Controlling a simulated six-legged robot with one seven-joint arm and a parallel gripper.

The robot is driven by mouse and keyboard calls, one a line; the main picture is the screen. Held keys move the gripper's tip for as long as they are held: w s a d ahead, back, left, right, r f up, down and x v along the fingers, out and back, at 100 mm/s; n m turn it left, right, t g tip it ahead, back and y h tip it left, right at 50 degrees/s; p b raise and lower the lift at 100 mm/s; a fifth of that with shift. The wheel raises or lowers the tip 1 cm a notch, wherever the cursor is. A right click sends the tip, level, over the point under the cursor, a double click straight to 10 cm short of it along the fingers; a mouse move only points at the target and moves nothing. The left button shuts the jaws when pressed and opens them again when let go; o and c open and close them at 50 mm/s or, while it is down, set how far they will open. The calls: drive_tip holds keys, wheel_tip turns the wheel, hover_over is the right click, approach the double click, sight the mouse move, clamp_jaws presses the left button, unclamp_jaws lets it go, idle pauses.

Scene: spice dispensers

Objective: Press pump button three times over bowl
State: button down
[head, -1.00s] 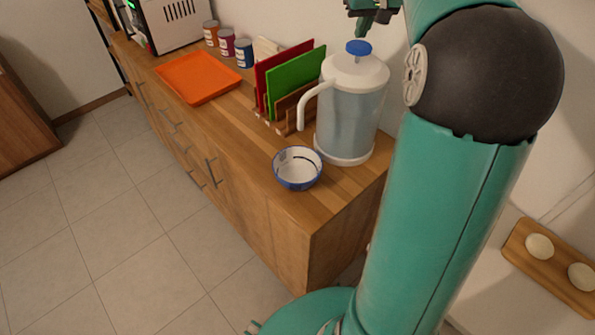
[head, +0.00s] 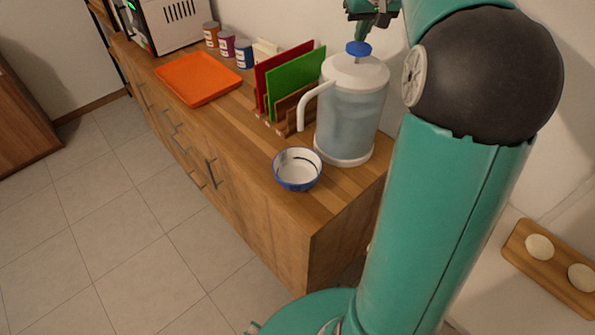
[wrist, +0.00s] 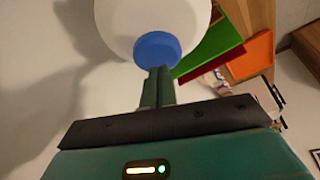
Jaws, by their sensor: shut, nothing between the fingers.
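The pump dispenser (head: 349,105) is a clear jar with a white lid, a white curved spout and a blue round button (head: 358,48) on top. It stands on the wooden counter. A white bowl with a blue rim (head: 298,169) sits at the counter's front, below the spout. My gripper (head: 366,33) is shut and empty, just above the button in the head view. In the wrist view the fingers (wrist: 158,70) end at the near edge of the blue button (wrist: 157,47). I cannot tell whether they touch it.
Red and green cutting boards (head: 296,82) stand in a rack left of the dispenser. An orange tray (head: 198,79), several small cans (head: 228,44) and a white appliance (head: 172,22) are farther along the counter (head: 235,120). A wall is close behind.

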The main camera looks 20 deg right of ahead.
drive_tip(key=shift+f, duration=1.5)
drive_tip(key=shift+r, duration=1.8)
drive_tip(key=shift+f, duration=0.1)
drive_tip(key=shift+f, duration=1.7)
drive_tip(key=shift+r, duration=1.8)
drive_tip(key=shift+f, duration=0.1)
